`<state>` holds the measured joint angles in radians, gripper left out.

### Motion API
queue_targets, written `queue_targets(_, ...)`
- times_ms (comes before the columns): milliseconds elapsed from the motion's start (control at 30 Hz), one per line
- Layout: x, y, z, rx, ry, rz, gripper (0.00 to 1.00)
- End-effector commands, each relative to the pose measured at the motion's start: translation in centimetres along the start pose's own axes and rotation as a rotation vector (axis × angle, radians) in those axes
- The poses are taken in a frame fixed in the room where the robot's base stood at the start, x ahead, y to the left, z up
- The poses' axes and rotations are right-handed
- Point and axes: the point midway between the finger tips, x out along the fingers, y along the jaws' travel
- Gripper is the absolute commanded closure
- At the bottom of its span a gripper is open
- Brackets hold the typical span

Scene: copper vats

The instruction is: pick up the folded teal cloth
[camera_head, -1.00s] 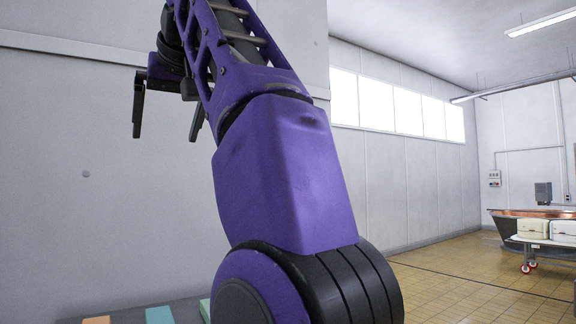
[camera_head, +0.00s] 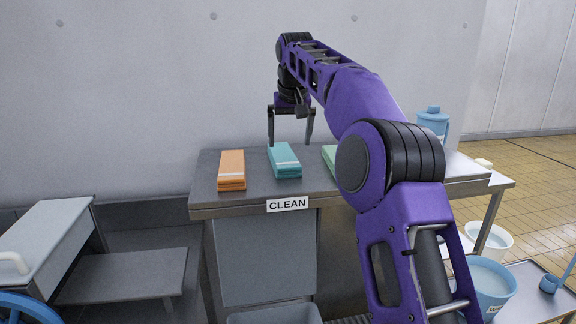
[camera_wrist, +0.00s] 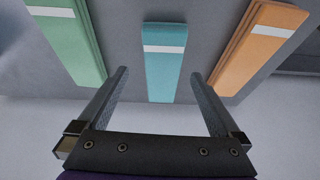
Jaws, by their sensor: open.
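The folded teal cloth (camera_head: 284,161) lies on the grey metal table, between an orange and a green cloth, with a white stripe across it. In the wrist view the teal cloth (camera_wrist: 163,68) shows at the top middle, its lower end lying between the lines of my fingers. My gripper (camera_head: 290,143) is open and empty, pointing down near the far end of the teal cloth. Both fingers are apart in the wrist view, where my gripper (camera_wrist: 160,82) touches no cloth. I cannot tell its exact height above the table.
A folded orange cloth (camera_head: 231,170) lies left of the teal one, and a green cloth (camera_head: 329,158) lies right, partly hidden by my arm. The table (camera_head: 205,200) bears a CLEAN label (camera_head: 287,204). A blue container (camera_head: 433,122) stands at the right; the wall is close behind.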

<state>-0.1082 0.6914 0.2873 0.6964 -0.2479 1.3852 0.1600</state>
Motion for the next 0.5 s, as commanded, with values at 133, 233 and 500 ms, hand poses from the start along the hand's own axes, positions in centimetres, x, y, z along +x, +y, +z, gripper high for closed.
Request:
queue_targets(133, 1.7, 0.0, 0.0, 0.000, 0.001, 0.000, 0.00)
queue_targets(233, 2.1, 0.0, 0.0, 0.000, 0.001, -0.001, 0.00)
queue_targets(500, 5.4, 0.0, 0.1, 0.000, -0.001, -0.002, 0.00)
